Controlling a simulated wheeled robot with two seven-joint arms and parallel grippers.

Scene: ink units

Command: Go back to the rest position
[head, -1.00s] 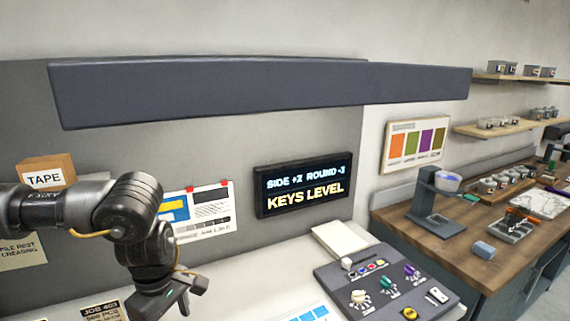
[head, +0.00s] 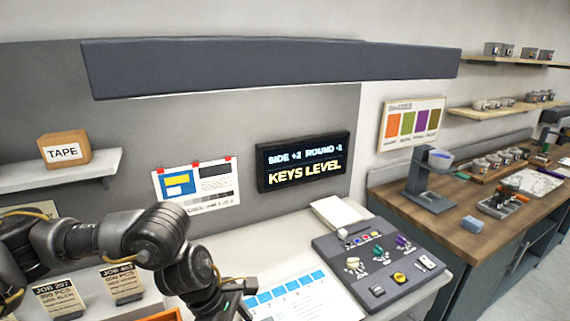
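My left arm comes in from the left, and its wrist bends down at the lower middle. My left gripper (head: 236,304) is at the bottom edge of the head view, partly cut off, over the white desk (head: 222,245). I cannot see its fingertips clearly enough to tell whether it is open or shut. My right gripper is not in view. The dark control panel (head: 380,264), with several coloured knobs and buttons, lies to the right of the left gripper and apart from it.
A lit display (head: 303,161) reads "KEYS LEVEL". A tape box (head: 64,151) stands on a wall shelf (head: 103,166). Job cards (head: 122,284) stand at lower left. A numbered blue-and-white sheet (head: 292,295) lies beside the panel. A wooden bench (head: 450,220) stands at right.

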